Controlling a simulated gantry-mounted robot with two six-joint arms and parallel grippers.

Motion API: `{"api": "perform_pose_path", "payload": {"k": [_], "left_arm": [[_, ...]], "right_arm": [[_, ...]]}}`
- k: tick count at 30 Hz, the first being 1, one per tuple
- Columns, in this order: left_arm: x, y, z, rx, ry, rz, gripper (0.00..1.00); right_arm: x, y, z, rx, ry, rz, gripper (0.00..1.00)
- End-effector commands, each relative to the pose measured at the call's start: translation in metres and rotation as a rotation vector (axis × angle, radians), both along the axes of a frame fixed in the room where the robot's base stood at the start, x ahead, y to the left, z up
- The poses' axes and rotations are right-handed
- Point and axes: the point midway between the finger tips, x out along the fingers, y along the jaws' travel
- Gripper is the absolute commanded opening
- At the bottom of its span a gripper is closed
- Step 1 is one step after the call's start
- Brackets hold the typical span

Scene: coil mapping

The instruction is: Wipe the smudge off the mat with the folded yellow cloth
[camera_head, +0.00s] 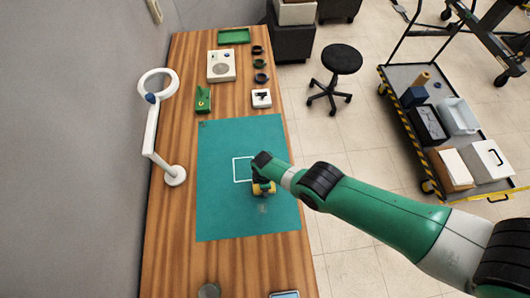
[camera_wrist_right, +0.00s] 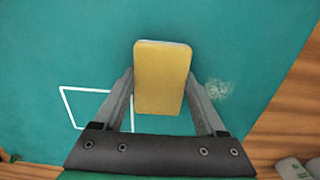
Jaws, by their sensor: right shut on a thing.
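My right gripper (camera_wrist_right: 160,98) is shut on the folded yellow cloth (camera_wrist_right: 162,76), with one finger on each side of it. In the head view the cloth (camera_head: 264,189) shows in part under the gripper, over the teal mat (camera_head: 222,205). I cannot tell whether it touches the mat. The smudge (camera_wrist_right: 217,89) is a pale, faint patch on the mat, just right of the gripper's right finger in the wrist view. In the head view the smudge (camera_head: 262,208) lies just below the cloth. My left gripper is not in view.
A white square outline (camera_head: 235,170) is marked on the mat, left of the gripper. A white lamp (camera_head: 174,176) stands at the table's left edge. A green block (camera_head: 203,99), a white device (camera_head: 221,66) and black cups stand beyond the mat.

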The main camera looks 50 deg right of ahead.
Motion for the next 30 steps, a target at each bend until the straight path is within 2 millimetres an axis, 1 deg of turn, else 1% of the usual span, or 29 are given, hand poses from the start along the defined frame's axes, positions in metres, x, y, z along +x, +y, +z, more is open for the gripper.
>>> {"api": "perform_pose_path", "payload": {"k": [5, 10, 13, 19, 25, 30], "left_arm": [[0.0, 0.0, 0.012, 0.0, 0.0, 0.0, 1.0], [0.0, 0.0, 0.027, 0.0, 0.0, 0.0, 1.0], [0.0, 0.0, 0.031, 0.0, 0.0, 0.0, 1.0], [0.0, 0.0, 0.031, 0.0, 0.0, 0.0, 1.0], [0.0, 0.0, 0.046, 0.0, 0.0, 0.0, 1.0], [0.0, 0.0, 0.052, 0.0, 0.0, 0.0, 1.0]], "right_arm": [[-0.01, 0.007, 0.001, 0.001, 0.004, 0.0, 0.0], [-0.024, 0.019, 0.002, 0.001, 0.005, 0.001, 0.0], [-0.028, 0.024, 0.001, 0.001, 0.005, 0.001, 0.0], [-0.03, 0.026, 0.0, 0.0, 0.004, 0.0, 0.0], [-0.043, 0.038, 0.002, 0.001, 0.005, 0.002, 0.0], [-0.053, 0.048, 0.001, 0.0, 0.004, 0.001, 0.0]]}}
